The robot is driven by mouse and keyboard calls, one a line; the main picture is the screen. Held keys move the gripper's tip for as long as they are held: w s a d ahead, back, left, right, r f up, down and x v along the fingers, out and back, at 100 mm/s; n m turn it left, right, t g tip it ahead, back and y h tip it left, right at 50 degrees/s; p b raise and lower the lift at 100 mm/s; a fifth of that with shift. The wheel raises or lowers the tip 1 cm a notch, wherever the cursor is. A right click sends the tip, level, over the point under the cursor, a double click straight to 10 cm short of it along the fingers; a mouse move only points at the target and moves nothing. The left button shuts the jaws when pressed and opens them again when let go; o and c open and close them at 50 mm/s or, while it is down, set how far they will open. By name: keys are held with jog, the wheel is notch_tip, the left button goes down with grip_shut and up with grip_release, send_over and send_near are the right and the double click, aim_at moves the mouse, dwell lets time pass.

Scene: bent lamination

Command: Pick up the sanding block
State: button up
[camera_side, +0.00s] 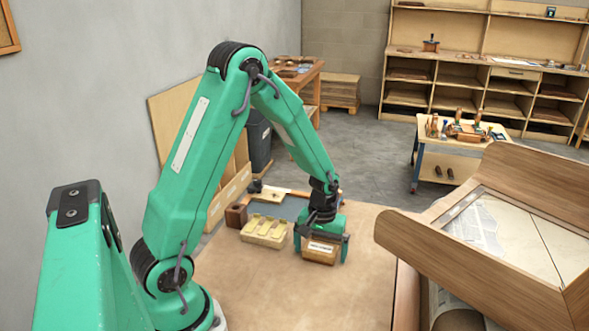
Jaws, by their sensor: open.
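The sanding block (320,253) looks like a small tan-brown block with a pale label on its front face. It sits on the brown worktable (290,295). My gripper (321,245) is pointed down over the block, with one finger at its left side and the other at its right. The jaws are open. Whether either finger touches the block cannot be told from this view. The gripper body hides part of the block's top and back.
A cream slotted holder (264,232) stands close to the left of my gripper. A dark brown block (236,215) and a blue-grey mat (288,208) lie behind. A large curved wooden piece (480,250) rises at the right. The table's front is clear.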

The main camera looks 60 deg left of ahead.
aim_at(321, 247)
dwell(0.3)
jog(key=c, duration=1)
jog(key=shift+r, duration=0.15)
jog(key=shift+r, duration=0.45)
notch_tip(321, 247, up, 3)
jog(key=s+d+r, duration=0.1)
jog(key=d+r, duration=0.1)
jog(key=d, duration=0.1)
jog(key=s+d+r, duration=0.1)
jog(key=d+r, duration=0.1)
jog(key=d, duration=0.2)
jog(key=s+d+r, duration=0.1)
jog(key=d+r, duration=0.1)
jog(key=d, duration=0.2)
jog(key=shift+s+d+r, duration=0.1)
jog(key=shift+s+r, duration=0.25)
jog(key=shift+r, duration=0.05)
